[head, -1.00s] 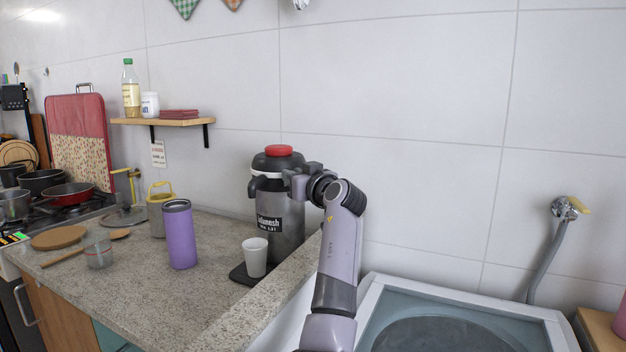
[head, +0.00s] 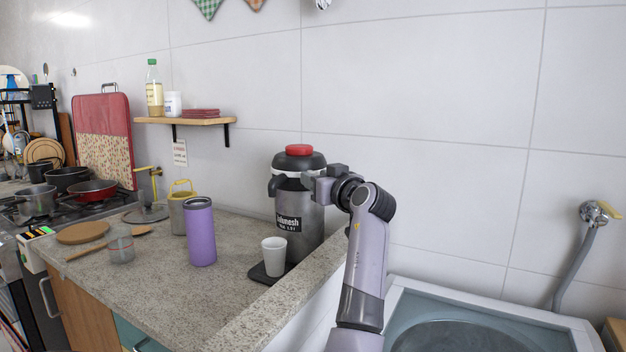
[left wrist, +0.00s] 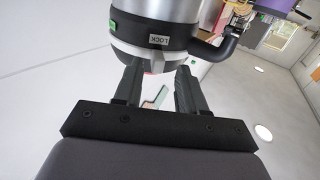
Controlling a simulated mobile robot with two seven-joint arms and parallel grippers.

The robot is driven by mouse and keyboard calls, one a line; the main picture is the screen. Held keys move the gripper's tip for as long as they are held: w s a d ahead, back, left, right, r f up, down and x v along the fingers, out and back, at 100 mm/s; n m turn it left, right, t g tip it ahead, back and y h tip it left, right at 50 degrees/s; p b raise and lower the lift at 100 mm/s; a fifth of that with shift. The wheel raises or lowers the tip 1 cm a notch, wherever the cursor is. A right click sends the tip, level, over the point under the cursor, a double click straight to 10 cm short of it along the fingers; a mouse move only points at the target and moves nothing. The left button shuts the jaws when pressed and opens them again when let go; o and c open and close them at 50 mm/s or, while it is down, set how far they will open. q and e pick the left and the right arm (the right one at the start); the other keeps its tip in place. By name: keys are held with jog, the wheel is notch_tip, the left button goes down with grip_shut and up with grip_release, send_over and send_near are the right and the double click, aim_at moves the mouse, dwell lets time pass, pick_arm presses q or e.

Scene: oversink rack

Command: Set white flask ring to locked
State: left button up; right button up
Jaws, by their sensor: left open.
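The flask (head: 287,207) is a tall grey cylinder with a black top and red button, upright at the counter's right end. Its white ring (head: 292,174) shows as a thin pale band under the black top. In the left wrist view the ring (left wrist: 128,50) is pale, beside a black collar with a LOCK label (left wrist: 159,40) and a green mark (left wrist: 113,27). My left gripper (left wrist: 158,72) is open, with its fingers on either side of a pale part of the ring. I cannot tell whether they touch it. My right gripper is not in view.
A white cup (head: 274,256) stands on a black tray (head: 258,275) before the flask. A purple tumbler (head: 201,234) and a yellow-handled canister (head: 178,209) stand to the left. The wall is close behind the flask. A sink-like basin (head: 470,335) lies at right.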

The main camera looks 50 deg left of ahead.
pick_arm(q)
jog(key=shift+s+d+b, duration=0.15)
jog(key=shift+s+d, duration=0.05)
jog(key=shift+d, duration=0.95)
jog(key=shift+s+d+b, duration=0.15)
jog(key=shift+d, duration=0.95)
